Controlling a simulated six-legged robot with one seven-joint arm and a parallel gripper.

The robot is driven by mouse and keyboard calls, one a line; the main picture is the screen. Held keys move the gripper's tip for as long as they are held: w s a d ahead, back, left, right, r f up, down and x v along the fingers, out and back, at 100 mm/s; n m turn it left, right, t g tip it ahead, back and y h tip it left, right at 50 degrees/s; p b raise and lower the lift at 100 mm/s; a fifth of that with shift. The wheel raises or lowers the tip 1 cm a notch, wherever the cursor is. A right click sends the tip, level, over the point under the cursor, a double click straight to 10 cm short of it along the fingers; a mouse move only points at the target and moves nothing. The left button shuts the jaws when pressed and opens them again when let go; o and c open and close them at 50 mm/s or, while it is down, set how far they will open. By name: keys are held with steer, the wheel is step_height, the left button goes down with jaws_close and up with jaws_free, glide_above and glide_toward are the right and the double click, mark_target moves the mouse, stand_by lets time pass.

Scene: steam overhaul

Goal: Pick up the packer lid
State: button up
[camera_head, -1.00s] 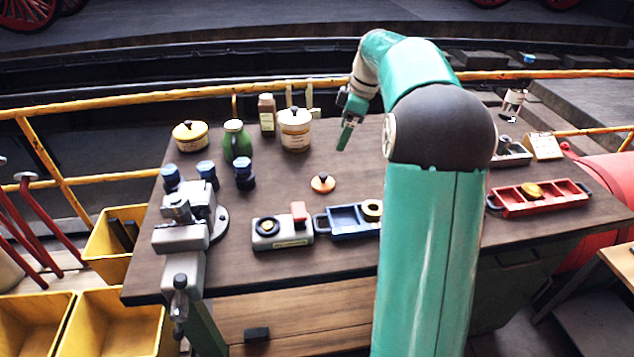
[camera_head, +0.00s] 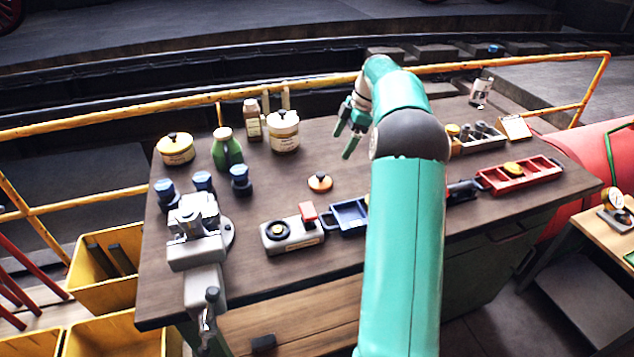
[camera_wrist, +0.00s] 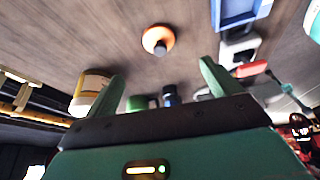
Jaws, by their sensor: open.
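A small round orange lid with a dark knob, which I take to be the packer lid (camera_head: 314,185), lies on the bare middle of the dark workbench (camera_head: 270,205). It also shows in the wrist view near the top centre (camera_wrist: 150,37). My gripper (camera_head: 345,142) is open and empty. It is above the bench, up and to the right of the lid in the head view. In the wrist view the two green fingers of my gripper (camera_wrist: 162,72) are spread apart, with the lid beyond them and not between them.
A cream pot (camera_head: 284,138), brown bottle (camera_head: 253,124), green jug (camera_head: 226,153) and yellow pot (camera_head: 176,154) stand behind and left. A grey box (camera_head: 292,236) and blue tray (camera_head: 349,214) lie nearer. A red tray (camera_head: 519,180) is right. Bare bench surrounds the lid.

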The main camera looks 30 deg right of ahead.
mark_target(323, 173)
steer(key=x, duration=0.8)
steer(key=shift+a+f, duration=0.1)
steer(key=shift+f, duration=0.05)
steer(key=shift+w+x, duration=0.2)
steer(key=shift+x, duration=2.55)
steer(key=shift+a, duration=0.15)
steer(key=c, duration=1)
